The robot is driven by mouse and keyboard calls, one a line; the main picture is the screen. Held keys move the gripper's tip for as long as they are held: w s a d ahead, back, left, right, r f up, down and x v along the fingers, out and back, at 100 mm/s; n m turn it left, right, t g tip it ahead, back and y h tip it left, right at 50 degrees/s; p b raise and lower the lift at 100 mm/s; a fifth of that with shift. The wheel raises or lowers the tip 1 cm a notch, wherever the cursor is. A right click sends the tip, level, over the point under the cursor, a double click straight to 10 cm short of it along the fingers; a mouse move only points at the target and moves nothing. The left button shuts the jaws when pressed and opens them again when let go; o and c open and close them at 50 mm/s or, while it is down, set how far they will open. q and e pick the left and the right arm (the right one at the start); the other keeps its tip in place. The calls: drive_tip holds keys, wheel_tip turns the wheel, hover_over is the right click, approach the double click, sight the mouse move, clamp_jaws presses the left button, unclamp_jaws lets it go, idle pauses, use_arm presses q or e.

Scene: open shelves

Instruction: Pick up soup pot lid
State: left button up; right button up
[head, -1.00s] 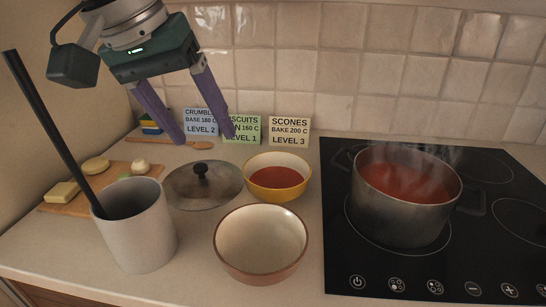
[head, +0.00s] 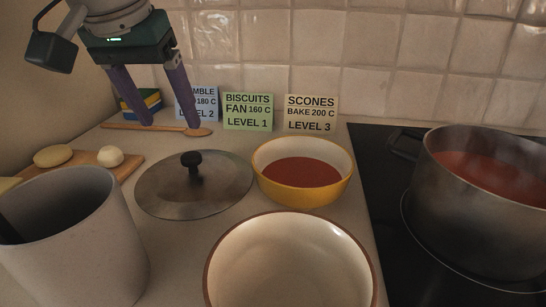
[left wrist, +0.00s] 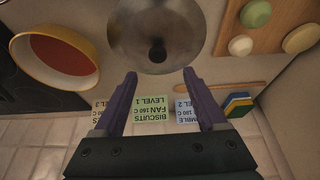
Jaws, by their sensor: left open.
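The soup pot lid (head: 178,191) is a round grey metal lid with a black knob (head: 192,164), lying on the counter left of the yellow bowl. My left gripper (head: 171,125) is open and empty, above and behind the lid, in front of the recipe cards. In the left wrist view the lid (left wrist: 172,32) lies beyond the spread purple fingers (left wrist: 163,75), with its knob roughly centred between them and apart from them. The soup pot (head: 484,205) with red steaming soup stands on the hob, without a lid on it. My right gripper does not show.
The yellow bowl (head: 338,182) of red soup stands close to the lid's right side. An empty cream bowl (head: 290,265) is in front, and a grey utensil holder (head: 90,245) front left.

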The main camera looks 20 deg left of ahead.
sight(190, 155)
use_arm(q)
drive_tip(key=x, duration=1)
drive_tip(key=shift+w+d+f, duration=0.1)
drive_tip(key=shift+w+d, duration=0.05)
drive_tip(key=shift+w, duration=0.05)
clamp_jaws()
idle(0.3)
